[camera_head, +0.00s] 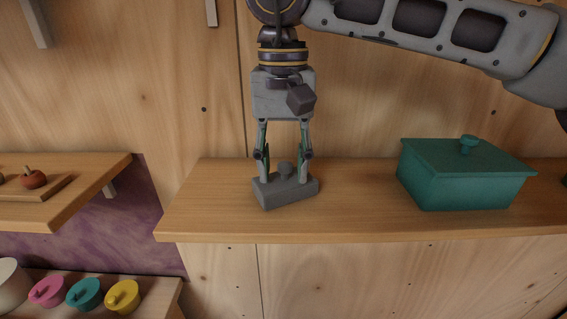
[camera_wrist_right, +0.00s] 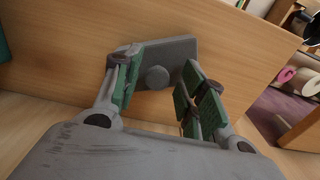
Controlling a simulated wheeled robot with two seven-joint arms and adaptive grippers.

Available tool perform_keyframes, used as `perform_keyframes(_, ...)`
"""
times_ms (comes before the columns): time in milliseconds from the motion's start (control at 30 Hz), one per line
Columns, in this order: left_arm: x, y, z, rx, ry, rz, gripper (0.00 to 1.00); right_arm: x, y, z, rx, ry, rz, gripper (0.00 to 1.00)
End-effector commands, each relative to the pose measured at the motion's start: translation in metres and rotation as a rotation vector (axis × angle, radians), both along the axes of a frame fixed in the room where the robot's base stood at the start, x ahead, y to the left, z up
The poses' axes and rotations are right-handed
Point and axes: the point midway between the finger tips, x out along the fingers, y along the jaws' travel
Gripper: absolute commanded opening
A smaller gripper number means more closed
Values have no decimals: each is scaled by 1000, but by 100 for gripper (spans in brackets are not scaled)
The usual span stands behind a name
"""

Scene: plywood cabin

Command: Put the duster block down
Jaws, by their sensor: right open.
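The duster block (camera_head: 287,191) is a grey slab with a round knob on top. It rests on the wooden shelf (camera_head: 350,225), near the shelf's left end. My right gripper (camera_head: 285,180) comes down from above with its fingers on either side of the block's knob. In the right wrist view the duster block (camera_wrist_right: 182,55) lies on the wood, and its knob shows between the green pads of my right gripper (camera_wrist_right: 158,88). The fingers are open, with gaps between the pads and the knob. My left gripper is in neither view.
A teal lidded box (camera_head: 465,180) stands on the same shelf to the right. A lower left shelf (camera_head: 60,215) holds a board with a small reddish-brown object (camera_head: 34,179). The shelf between block and box is clear.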

Motion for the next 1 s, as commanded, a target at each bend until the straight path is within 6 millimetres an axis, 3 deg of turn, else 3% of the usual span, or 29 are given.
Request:
perform_keyframes(500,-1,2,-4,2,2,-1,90,0,1,58,1,0,0,41)
perform_keyframes(1000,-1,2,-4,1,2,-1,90,0,0,69,0,1,0,41)
